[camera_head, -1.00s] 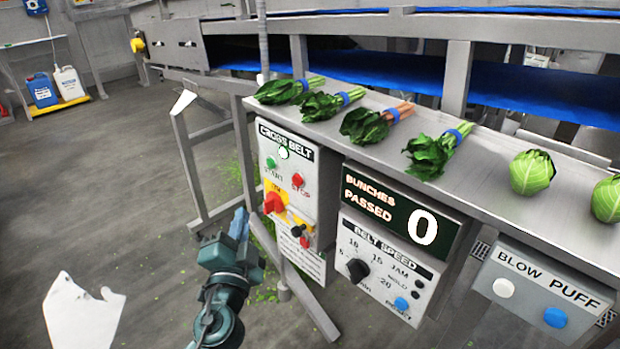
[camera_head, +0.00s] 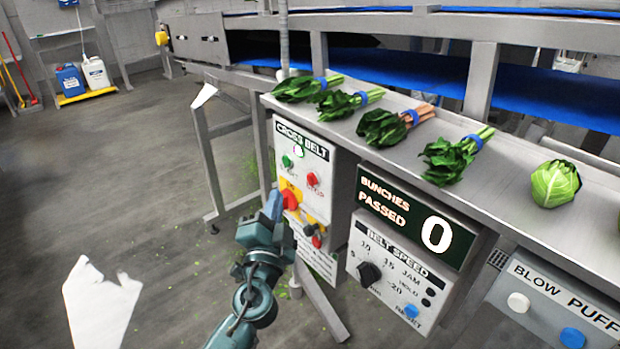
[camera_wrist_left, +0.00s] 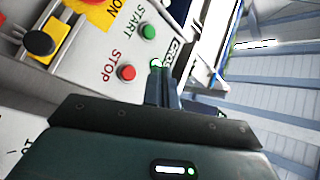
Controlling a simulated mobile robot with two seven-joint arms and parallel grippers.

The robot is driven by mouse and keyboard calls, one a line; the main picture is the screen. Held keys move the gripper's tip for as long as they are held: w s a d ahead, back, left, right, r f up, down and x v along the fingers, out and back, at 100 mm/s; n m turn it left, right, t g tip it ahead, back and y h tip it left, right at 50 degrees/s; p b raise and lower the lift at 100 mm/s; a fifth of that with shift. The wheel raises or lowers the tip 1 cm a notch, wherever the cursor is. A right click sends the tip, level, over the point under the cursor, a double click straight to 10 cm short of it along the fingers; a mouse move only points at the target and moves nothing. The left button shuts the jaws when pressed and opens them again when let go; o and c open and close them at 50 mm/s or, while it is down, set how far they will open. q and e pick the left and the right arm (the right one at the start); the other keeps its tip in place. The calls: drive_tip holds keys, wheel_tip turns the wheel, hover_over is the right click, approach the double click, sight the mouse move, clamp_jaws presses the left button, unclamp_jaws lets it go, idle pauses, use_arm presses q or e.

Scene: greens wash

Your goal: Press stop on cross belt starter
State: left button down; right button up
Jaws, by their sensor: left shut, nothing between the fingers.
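The cross belt starter (camera_head: 325,200) is a pale box under the front edge of the steel bench. It has a green START button (camera_head: 287,161), a red STOP button (camera_head: 312,179) and a red rotary switch on yellow (camera_head: 290,198). The left wrist view shows the STOP button (camera_wrist_left: 126,72) and START button (camera_wrist_left: 149,32) beyond the fingers. My left gripper (camera_head: 273,204) is shut and empty, in front of the box at its lower left. In the wrist view its fingertips (camera_wrist_left: 160,72) appear to the right of STOP. Contact cannot be told. My right gripper is not in view.
A belt speed panel (camera_head: 395,283) and a bunches counter reading 0 (camera_head: 412,216) are right of the starter. A blow puff box (camera_head: 555,300) is further right. Bunched greens (camera_head: 380,129) and a cabbage (camera_head: 555,184) lie on the bench. Open floor is at left.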

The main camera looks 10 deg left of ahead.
sight(312, 179)
use_arm(q)
drive_tip(key=w+d, duration=0.1)
drive_tip(key=w, duration=0.1)
drive_tip(key=w+d+b, duration=0.1)
drive_tip(key=w+d, duration=0.1)
drive_tip(key=shift+w+d, duration=0.2)
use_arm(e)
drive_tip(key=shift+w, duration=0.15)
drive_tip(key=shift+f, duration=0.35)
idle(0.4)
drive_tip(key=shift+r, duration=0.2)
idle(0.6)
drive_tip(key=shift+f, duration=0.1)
use_arm(q)
drive_tip(key=shift+w+d+b, duration=0.25)
drive_tip(key=shift+w+b, duration=0.1)
drive_tip(key=shift+b, duration=0.05)
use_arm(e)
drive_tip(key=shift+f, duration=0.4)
